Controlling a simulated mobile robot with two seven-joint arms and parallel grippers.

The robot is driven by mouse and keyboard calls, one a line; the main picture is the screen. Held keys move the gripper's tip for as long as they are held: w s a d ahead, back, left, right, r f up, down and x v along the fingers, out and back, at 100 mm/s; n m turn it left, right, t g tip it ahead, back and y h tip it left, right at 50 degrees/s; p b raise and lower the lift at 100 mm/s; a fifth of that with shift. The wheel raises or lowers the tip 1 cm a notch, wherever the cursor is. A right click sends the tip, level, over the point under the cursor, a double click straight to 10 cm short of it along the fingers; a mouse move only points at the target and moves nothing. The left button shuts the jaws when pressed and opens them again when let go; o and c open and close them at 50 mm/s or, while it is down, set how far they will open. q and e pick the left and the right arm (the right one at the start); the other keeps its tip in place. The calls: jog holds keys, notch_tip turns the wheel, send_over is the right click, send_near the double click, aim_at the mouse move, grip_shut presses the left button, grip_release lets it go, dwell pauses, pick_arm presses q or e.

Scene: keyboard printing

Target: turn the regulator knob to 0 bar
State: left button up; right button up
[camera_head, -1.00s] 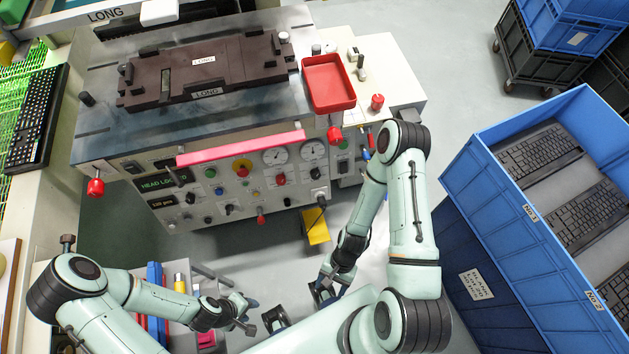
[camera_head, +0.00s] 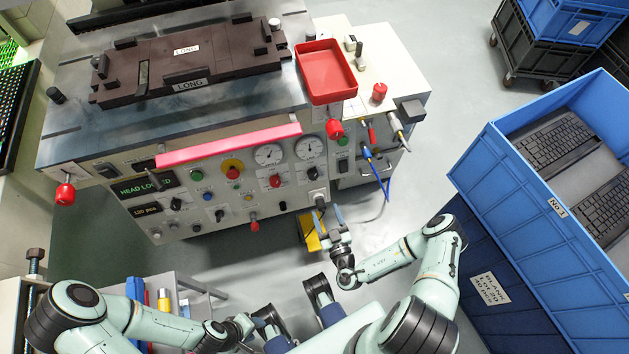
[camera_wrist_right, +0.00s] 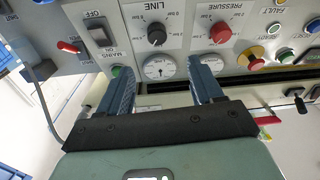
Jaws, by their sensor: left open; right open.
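The machine's front panel (camera_head: 221,222) carries two round gauges, left (camera_head: 269,154) and right (camera_head: 309,147). Under them sit a red knob (camera_head: 275,181) and a black knob (camera_head: 313,173). The right wrist view shows the panel upside down: the black knob (camera_wrist_right: 156,34) by the word LINE, the red knob (camera_wrist_right: 221,32) by PRESSURE, both with bar markings. I cannot tell the exact settings. My right gripper (camera_head: 326,214) is open and empty, below and apart from the black knob; its fingers (camera_wrist_right: 160,78) point at the panel. My left gripper (camera_head: 257,326) is low, away from the panel.
A pink bar (camera_head: 229,147) runs along the panel's top edge. A red tray (camera_head: 326,72) sits on top of the machine. A yellow object (camera_head: 311,232) is near my right gripper. A blue crate (camera_head: 490,165) with keyboards stands at the right.

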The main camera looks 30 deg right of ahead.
aim_at(314, 178)
jog(key=w+d, duration=0.1)
jog(key=w, duration=0.3)
jog(key=w+d, duration=0.1)
jog(key=w, duration=0.3)
jog(key=w+d+b, duration=0.1)
jog(key=w, duration=0.4)
jog(key=c, duration=1.1)
